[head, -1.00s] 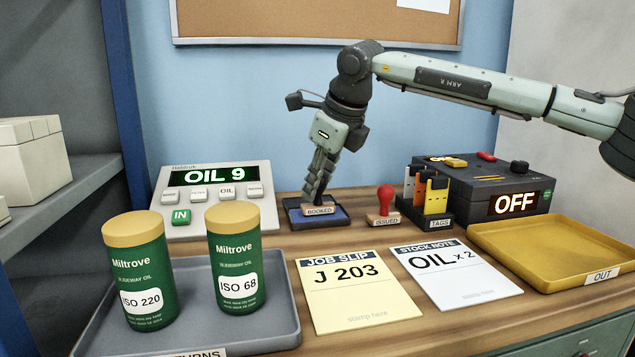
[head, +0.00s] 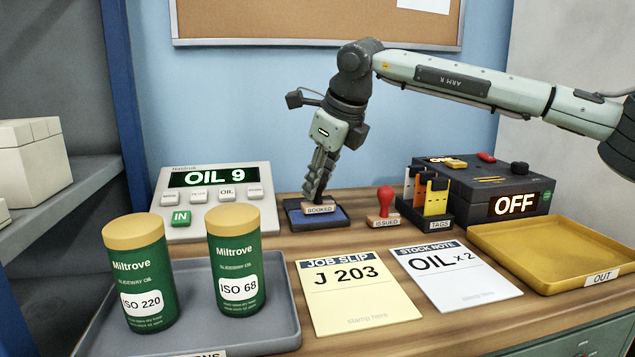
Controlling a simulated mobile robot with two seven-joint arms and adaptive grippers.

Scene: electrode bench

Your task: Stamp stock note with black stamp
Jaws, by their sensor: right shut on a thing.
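The stock note (head: 455,279) is a white sheet reading "OIL x 2", flat on the bench right of centre. Its faint "stamp here" area near the lower edge looks unmarked. A stamp labelled BOOKED (head: 320,209) sits on a dark blue ink pad (head: 336,220). My right gripper (head: 318,192) points down over it and is shut on its handle, which the fingers hide. I cannot tell the handle's colour. A red-handled stamp labelled ISSUED (head: 385,203) stands just right of the pad. My left gripper is not in view.
A yellow job slip (head: 354,295) lies left of the note. A TAGS holder (head: 428,205), a dark box reading OFF (head: 480,186) and a yellow OUT tray (head: 550,255) stand right. Two green oil cans (head: 137,275) stand in a grey tray (head: 282,318). A counter reads OIL 9 (head: 207,177).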

